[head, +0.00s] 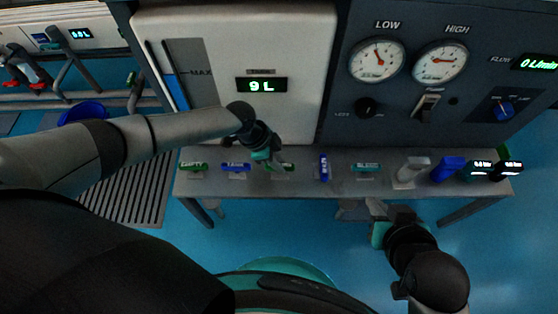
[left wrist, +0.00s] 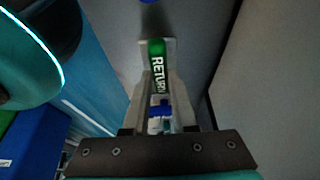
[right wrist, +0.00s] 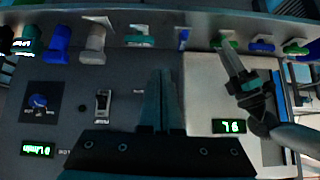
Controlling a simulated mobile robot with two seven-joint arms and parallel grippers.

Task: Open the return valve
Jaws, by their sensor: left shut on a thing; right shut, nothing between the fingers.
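The return valve has a green handle lettered RETURN, seen in the left wrist view (left wrist: 158,72) between my left fingers. In the head view part of the green handle (head: 287,167) shows on the grey bench under the tank. My left gripper (head: 276,163) is shut on this handle, and its fingers hide part of it. In the right wrist view the left gripper (right wrist: 230,52) reaches the handle row. My right gripper (head: 376,206) is shut and empty, in front of the bench and apart from the handles.
Other handles stand along the bench: a green one (head: 194,167), a blue one (head: 236,167), an upright blue one (head: 323,168) and a teal one (head: 367,168). Dials and switches fill the dark panel (head: 400,120) behind.

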